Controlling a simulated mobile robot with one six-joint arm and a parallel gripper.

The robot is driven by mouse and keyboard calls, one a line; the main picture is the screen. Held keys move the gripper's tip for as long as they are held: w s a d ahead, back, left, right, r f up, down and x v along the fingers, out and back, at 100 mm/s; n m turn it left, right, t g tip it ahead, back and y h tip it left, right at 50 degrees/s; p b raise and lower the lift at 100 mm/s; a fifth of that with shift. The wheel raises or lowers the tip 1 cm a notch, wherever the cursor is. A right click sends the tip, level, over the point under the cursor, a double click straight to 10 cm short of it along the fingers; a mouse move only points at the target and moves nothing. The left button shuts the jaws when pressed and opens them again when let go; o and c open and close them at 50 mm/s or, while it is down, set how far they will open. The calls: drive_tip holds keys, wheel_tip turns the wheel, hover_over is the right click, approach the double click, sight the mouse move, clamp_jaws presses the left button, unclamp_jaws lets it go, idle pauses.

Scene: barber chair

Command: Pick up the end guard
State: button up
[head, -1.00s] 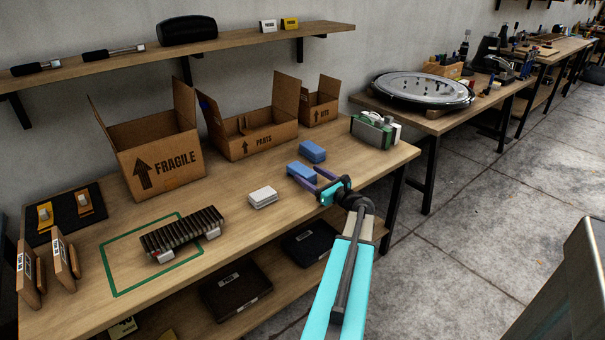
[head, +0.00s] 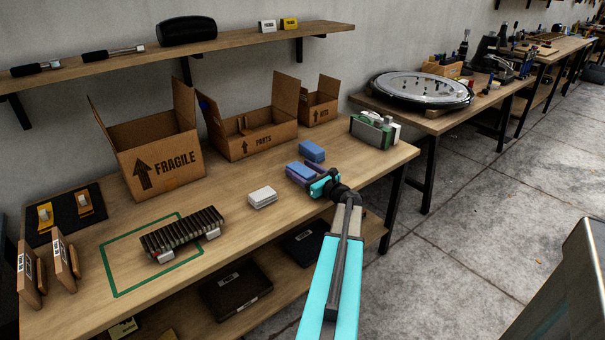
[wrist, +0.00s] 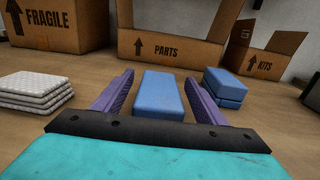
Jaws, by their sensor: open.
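A plain blue block, which I take to be the end guard, lies on the workbench in front of the parts box. In the wrist view the block (wrist: 160,97) sits between the two purple fingers of my gripper (wrist: 160,82), with a visible gap on each side. In the head view my gripper (head: 302,174) is open and low over the bench around the block, whose blue top (head: 300,167) shows between the fingers. Two more blue blocks (wrist: 224,88), stacked, lie just to the right in the wrist view; they also show in the head view (head: 312,151).
A stack of white pads (head: 262,197) lies left of my gripper. Open cardboard boxes marked FRAGILE (head: 165,160), PARTS (head: 250,135) and KITS (head: 318,108) stand behind. Green-and-white items (head: 375,130) stand at right.

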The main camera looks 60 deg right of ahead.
sight(301, 169)
drive_tip(key=shift+c, duration=0.2)
drive_tip(key=c, duration=1.1)
drive_tip(key=shift+r, duration=0.1)
drive_tip(key=shift+r, duration=4.95)
